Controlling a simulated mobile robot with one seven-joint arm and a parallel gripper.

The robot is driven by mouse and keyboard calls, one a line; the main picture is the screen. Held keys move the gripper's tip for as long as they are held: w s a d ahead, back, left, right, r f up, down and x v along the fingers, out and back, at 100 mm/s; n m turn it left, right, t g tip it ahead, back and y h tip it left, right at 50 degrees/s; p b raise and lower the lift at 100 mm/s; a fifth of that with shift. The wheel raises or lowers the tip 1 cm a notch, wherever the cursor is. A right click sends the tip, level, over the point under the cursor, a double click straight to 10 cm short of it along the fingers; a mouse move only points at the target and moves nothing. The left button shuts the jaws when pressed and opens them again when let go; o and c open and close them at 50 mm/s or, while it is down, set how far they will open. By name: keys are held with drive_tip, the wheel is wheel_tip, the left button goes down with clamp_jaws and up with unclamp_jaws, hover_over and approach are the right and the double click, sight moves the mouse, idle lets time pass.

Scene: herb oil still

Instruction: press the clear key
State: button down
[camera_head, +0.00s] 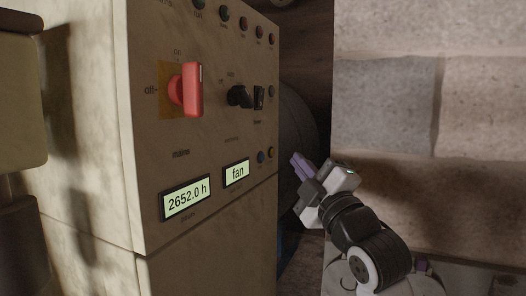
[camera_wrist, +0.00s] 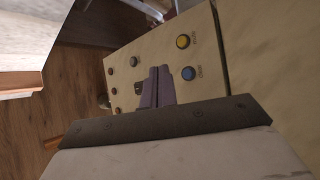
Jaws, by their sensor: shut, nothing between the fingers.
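Two small round buttons sit at the lower right of the cream panel: a blue button (camera_head: 261,156) and a yellow button (camera_head: 270,152). In the wrist view the yellow button (camera_wrist: 183,41) and the blue button (camera_wrist: 188,73) show larger, each with a tiny label beside it. I cannot read which one is marked clear. My gripper (camera_head: 299,164) is to the right of both buttons, apart from them. Its purple fingers (camera_wrist: 158,86) are together and empty in the wrist view. They hide part of the panel there.
The cream cabinet (camera_head: 120,180) carries a red main switch (camera_head: 187,90), a black knob (camera_head: 239,96), a display reading 2652.0 h (camera_head: 186,198) and one reading fan (camera_head: 236,172). Several round lamps or buttons line its top and right edge. A stone block wall (camera_head: 430,110) stands at right.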

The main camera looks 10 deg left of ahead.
drive_tip(key=shift+w+a, duration=0.2)
drive_tip(key=shift+a, duration=0.45)
drive_tip(key=shift+w+a, duration=0.25)
drive_tip(key=shift+a, duration=0.45)
drive_tip(key=shift+w+a, duration=0.2)
drive_tip(key=shift+a, duration=0.45)
idle(0.5)
drive_tip(key=shift+w+a, duration=0.15)
drive_tip(key=shift+a, duration=0.25)
drive_tip(key=shift+w+a, duration=0.1)
drive_tip(key=shift+a, duration=0.25)
idle(0.5)
drive_tip(key=shift+d, duration=0.15)
drive_tip(key=shift+s+d+b, duration=0.25)
drive_tip(key=shift+d+b, duration=0.15)
drive_tip(key=shift+d, duration=0.2)
drive_tip(key=shift+s+d+b, duration=0.25)
drive_tip(key=shift+d, duration=0.55)
drive_tip(key=shift+s+d+b, duration=0.25)
drive_tip(key=shift+d+b, duration=0.05)
drive_tip(key=shift+d, duration=0.5)
drive_tip(key=shift+s+d+b, duration=0.25)
drive_tip(key=shift+d, duration=0.55)
idle(0.8)
